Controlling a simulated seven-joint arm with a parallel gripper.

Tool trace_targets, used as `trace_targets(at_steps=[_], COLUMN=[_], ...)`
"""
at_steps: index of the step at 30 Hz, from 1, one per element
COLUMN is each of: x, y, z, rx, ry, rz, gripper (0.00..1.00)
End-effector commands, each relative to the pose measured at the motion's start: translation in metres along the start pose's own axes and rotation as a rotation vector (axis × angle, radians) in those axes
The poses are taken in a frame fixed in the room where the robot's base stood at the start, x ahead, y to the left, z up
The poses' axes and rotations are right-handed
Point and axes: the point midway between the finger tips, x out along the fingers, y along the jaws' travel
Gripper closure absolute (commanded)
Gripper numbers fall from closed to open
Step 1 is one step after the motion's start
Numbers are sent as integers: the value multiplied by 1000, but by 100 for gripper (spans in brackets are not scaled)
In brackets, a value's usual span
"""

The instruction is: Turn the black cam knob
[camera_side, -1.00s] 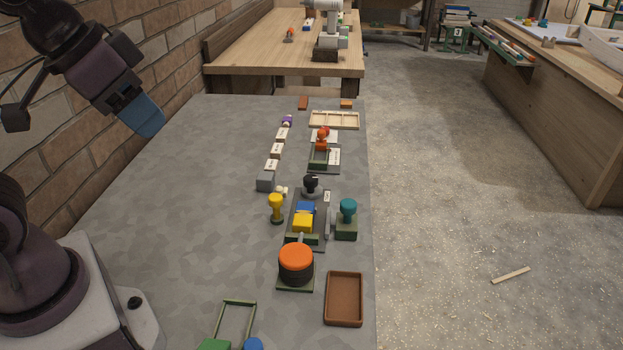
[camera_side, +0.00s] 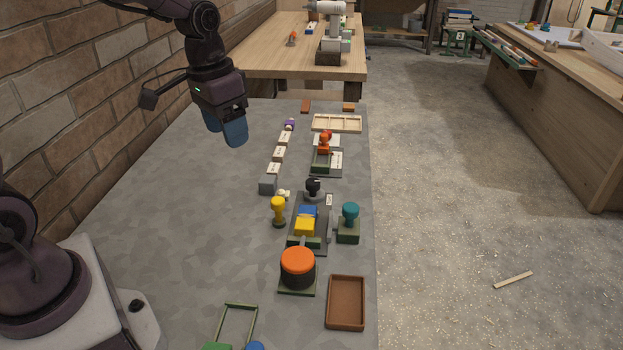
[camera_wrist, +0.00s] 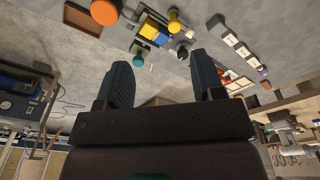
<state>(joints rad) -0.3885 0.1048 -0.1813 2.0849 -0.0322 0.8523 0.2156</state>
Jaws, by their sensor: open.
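The black cam knob (camera_side: 313,186) stands upright on a grey base at the far end of a dark plate (camera_side: 322,232) with blue and yellow blocks. It also shows small in the wrist view (camera_wrist: 182,53), between my fingers and near the right one. My gripper (camera_side: 224,133) is open and empty, high above the table, to the left of and well away from the knob. Its two blue fingers show apart in the wrist view (camera_wrist: 158,80).
A yellow knob (camera_side: 278,209), a teal knob (camera_side: 350,219) and an orange-topped black drum (camera_side: 298,268) stand close around the plate. A brown tray (camera_side: 346,303) lies in front. White labelled blocks (camera_side: 279,153) line up behind. The table's left side is clear.

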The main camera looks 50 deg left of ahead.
Motion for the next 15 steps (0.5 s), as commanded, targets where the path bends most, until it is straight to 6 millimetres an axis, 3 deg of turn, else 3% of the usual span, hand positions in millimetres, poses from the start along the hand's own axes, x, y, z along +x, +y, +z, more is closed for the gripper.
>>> trace_targets(at_steps=[1, 9, 15], x=[18, 100, 134], y=[-9, -46, -64], z=[-15, -86, -137], rx=[22, 227, 440], ry=[-19, 25, 168], rz=[29, 179, 219], gripper=[38, 38, 38])
